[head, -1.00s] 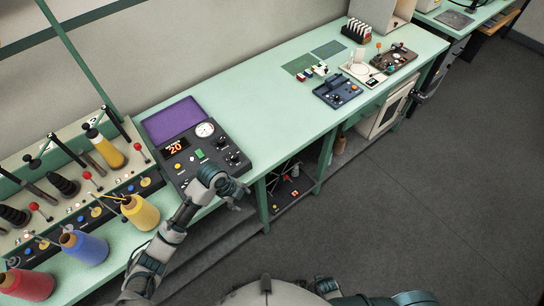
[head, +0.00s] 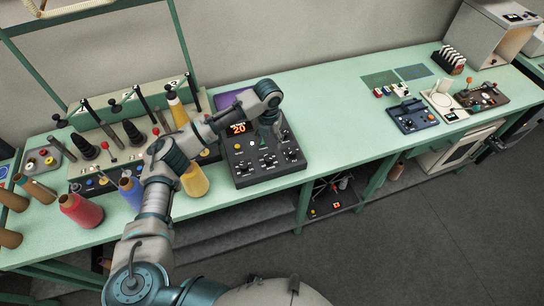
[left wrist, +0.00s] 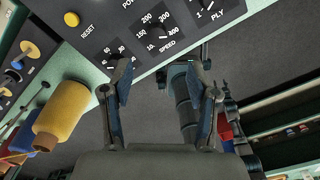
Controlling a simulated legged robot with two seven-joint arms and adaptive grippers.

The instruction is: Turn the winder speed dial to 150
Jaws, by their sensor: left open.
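The winder panel (head: 243,181) is a dark box on the green bench. Its lit display reads 20, with several black knobs on its front part. In the left wrist view the dial marked SPEED (left wrist: 163,31) is a black knob with numbers around it, 150 among them; I cannot read its pointer surely. My left gripper (head: 269,138) is over the panel, partly hiding it. In the left wrist view my left gripper (left wrist: 165,78) has its fingers wide apart and empty, with the SPEED dial beyond them. My right gripper is out of view.
A PLY knob (left wrist: 207,4) and another dial (left wrist: 113,62) flank the SPEED dial. A yellow cone (head: 195,180) stands left of the panel, near my forearm. A blue console (head: 415,118) is farther right. The bench between is clear.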

